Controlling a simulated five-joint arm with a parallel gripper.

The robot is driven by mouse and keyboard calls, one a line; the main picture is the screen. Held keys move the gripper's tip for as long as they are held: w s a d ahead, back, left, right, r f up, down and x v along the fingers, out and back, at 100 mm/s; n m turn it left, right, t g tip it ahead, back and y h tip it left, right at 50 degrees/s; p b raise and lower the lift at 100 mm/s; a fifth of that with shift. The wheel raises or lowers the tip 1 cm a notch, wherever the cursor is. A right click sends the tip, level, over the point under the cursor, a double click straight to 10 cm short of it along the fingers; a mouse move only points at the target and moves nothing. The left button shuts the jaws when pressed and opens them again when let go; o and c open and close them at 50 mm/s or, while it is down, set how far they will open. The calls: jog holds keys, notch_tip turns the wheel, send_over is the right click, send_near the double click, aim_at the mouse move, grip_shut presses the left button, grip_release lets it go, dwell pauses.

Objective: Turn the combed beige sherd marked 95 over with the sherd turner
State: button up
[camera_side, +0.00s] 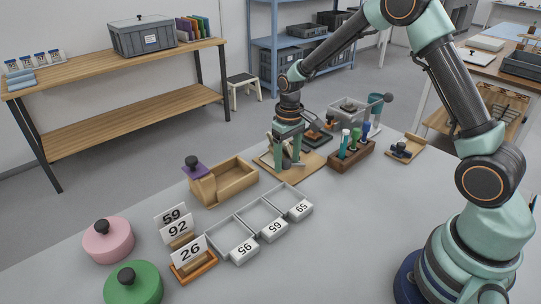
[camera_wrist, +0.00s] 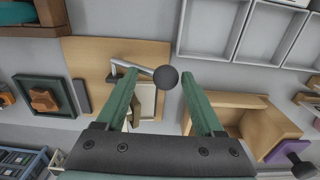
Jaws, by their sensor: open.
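The sherd turner is a wooden board (camera_side: 309,165) with a metal lever ending in a dark ball knob (camera_wrist: 166,77). My gripper (camera_side: 288,150) is over it, pointing down. In the wrist view the open fingers (camera_wrist: 162,78) stand on either side of the knob, with gaps visible. A pale flat piece (camera_wrist: 148,101) lies partly behind the left finger on the board; I cannot tell whether it is the combed beige sherd or a plate of the turner. No mark 95 is readable on a sherd. A tray (camera_side: 235,240) carries a label 95.
Further grey trays (camera_side: 262,217) labelled 65 and 59 adjoin the 95 tray. A wooden box (camera_side: 228,180) with a purple-topped block stands left of the turner. A tube rack (camera_side: 351,154) stands close on its right. Number cards (camera_side: 188,250) and pink (camera_side: 108,240) and green lids are front left.

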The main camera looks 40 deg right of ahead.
jog(key=shift+s+a+f, duration=0.1)
jog(key=shift+a+f, duration=0.25)
jog(key=shift+f, duration=0.2)
jog(key=shift+s+a+f, duration=0.1)
jog(key=shift+a+f, duration=0.2)
jog(key=shift+f, duration=0.2)
jog(key=shift+r, duration=1.35)
jog(key=shift+w+d+r, duration=0.15)
jog(key=shift+r, duration=1.35)
jog(key=shift+r, duration=0.15)
jog(key=shift+r, duration=0.35)
jog(key=s+a+r+t, duration=0.2)
jog(key=s+r+t, duration=0.3)
jog(key=s+r, duration=1)
jog(key=shift+s+r+t, duration=0.3)
jog(key=shift+s, duration=0.45)
